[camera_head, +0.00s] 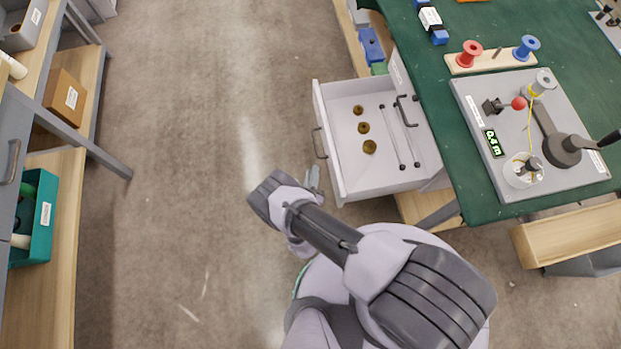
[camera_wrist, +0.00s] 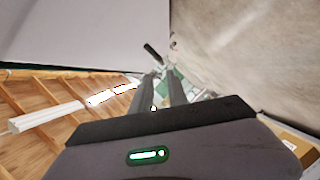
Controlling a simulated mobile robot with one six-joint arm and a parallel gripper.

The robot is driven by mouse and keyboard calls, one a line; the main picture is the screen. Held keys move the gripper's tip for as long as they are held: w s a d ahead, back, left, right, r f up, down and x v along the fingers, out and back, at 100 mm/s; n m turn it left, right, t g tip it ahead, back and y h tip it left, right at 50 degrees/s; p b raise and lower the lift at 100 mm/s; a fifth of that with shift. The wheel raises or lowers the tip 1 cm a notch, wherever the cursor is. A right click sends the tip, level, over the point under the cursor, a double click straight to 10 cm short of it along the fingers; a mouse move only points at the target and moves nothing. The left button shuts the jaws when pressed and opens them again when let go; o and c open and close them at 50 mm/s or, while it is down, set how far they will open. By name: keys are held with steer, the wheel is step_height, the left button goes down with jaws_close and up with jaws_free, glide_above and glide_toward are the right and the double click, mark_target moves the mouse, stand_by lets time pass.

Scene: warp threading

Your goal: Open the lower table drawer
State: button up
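The lower table drawer (camera_head: 360,180) stands pulled out from the table in the head view. Its white inside holds brass weights (camera_head: 363,128) and thin rods (camera_head: 398,135). Its dark bar handle (camera_head: 319,143) is on the front panel, facing left. Another dark handle (camera_head: 405,111) shows at the table side, above the inside of the drawer. My gripper (camera_head: 312,178) is beside the near end of the drawer front, and looks apart from the handle. In the wrist view my gripper's two dark fingers (camera_wrist: 161,90) have a gap between them, with nothing seen held.
The green-topped table (camera_head: 480,205) carries a spool rack (camera_head: 495,58) and a grey device board (camera_head: 490,180). A shelf with a teal bin (camera_head: 42,215) stands at the left. The floor (camera_head: 200,150) between shelf and drawer is clear.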

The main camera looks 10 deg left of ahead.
steer(key=v, duration=0.4)
steer(key=shift+s, duration=0.35)
